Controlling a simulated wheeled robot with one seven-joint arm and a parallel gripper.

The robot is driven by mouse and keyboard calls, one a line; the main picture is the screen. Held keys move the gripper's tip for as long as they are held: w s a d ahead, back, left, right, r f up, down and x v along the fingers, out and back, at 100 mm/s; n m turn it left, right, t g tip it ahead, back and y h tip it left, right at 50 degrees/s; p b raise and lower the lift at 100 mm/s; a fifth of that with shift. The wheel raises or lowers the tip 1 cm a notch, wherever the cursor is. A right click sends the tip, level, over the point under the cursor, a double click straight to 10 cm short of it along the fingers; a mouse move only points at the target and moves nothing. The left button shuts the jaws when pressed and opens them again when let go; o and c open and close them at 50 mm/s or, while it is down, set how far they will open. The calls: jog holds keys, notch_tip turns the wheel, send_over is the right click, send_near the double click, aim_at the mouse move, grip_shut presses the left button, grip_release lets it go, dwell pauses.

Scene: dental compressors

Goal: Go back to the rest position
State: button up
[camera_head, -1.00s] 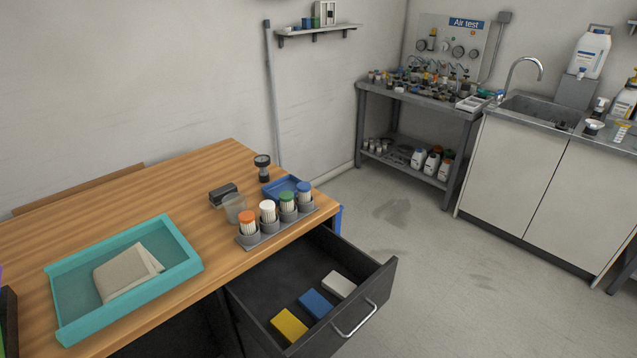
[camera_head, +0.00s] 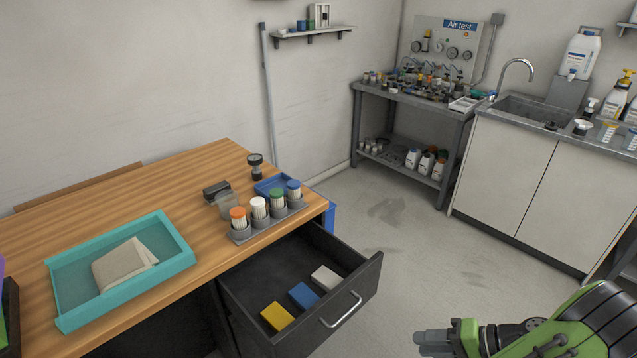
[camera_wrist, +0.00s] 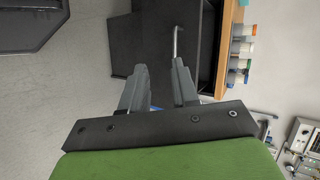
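My gripper (camera_head: 432,342) shows at the bottom right of the head view, in front of the open drawer and to its right, over the floor. In the wrist view my gripper (camera_wrist: 158,66) has its two grey fingers apart, with no held object visible between them. The dark drawer (camera_head: 358,291) under the wooden desk is pulled open. It holds a yellow block (camera_head: 277,317), a blue block (camera_head: 303,295) and a white block (camera_head: 325,279) in a row.
The wooden desk (camera_head: 120,187) bears a teal tray (camera_head: 178,262) with a folded cloth (camera_head: 122,264), and a grey rack (camera_head: 240,236) of capped jars. A metal workbench (camera_head: 450,107) and a sink cabinet (camera_head: 520,160) stand behind. The floor (camera_head: 420,240) between them is clear.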

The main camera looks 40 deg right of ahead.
jog(key=w+a+r+n+g+h+p, duration=0.3)
jog(key=w+a+r+n+g, duration=0.5)
jog(key=w+a+r, duration=0.9)
jog(key=s+a+r+n+t+h+p, duration=0.2)
jog(key=s+a+r+n, duration=0.3)
jog(key=a+r, duration=0.5)
jog(key=shift+s+a+t+p, duration=0.3)
jog(key=shift+s+a+t, duration=0.3)
jog(key=shift+s+a, duration=0.45)
